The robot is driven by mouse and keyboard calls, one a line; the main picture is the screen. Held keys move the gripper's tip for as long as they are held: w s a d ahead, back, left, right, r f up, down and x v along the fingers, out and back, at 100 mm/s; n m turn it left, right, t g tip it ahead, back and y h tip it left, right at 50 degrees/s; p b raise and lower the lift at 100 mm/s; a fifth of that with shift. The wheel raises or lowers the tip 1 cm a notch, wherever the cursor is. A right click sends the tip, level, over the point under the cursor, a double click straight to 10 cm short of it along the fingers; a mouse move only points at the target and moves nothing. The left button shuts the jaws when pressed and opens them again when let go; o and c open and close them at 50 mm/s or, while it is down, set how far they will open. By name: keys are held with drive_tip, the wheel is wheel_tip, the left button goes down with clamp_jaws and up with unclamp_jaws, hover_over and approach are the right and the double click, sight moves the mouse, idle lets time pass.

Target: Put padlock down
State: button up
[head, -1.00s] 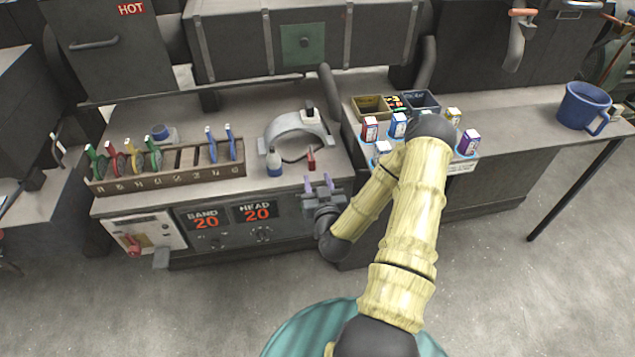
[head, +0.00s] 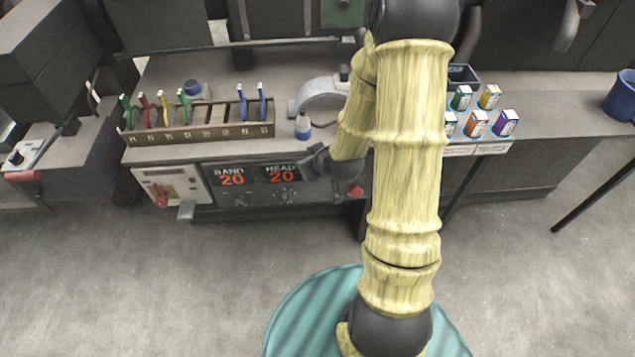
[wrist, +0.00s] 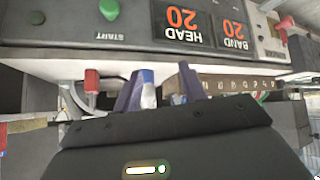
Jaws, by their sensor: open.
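My gripper (wrist: 160,80) is open, its two purple fingers apart with nothing held between them. In the head view the gripper (head: 318,160) is dark and low before the bench front, its fingertips hard to make out. In the wrist view, which looks upside down, a small red thing (wrist: 92,78) stands at the bench edge, left of the fingers and apart from them. It may be the padlock, but I cannot tell for sure. In the head view my arm hides that spot.
A white-and-blue bottle (head: 303,128) stands on the bench; in the wrist view it shows behind the fingers. A slotted rack (head: 205,133) holds coloured tags. A grey clamp-like arch (head: 318,92) is behind. Small coloured boxes (head: 476,122) stand right of my arm. The floor in front is clear.

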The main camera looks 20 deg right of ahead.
drive_tip(key=s+a+r+m+g, duration=0.1)
drive_tip(key=s+a+r+g, duration=0.1)
drive_tip(key=s+r, duration=0.3)
drive_tip(key=s+a+r+m+g+h, duration=0.1)
drive_tip(key=s+r+g, duration=0.3)
drive_tip(key=s, duration=0.6)
drive_tip(key=shift+a+r+m, duration=0.4)
drive_tip(key=shift+a+r, duration=0.2)
drive_tip(key=shift+r, duration=0.3)
drive_tip(key=shift+w, duration=0.1)
drive_tip(key=shift+c, duration=1)
drive_tip(key=shift+d, duration=0.1)
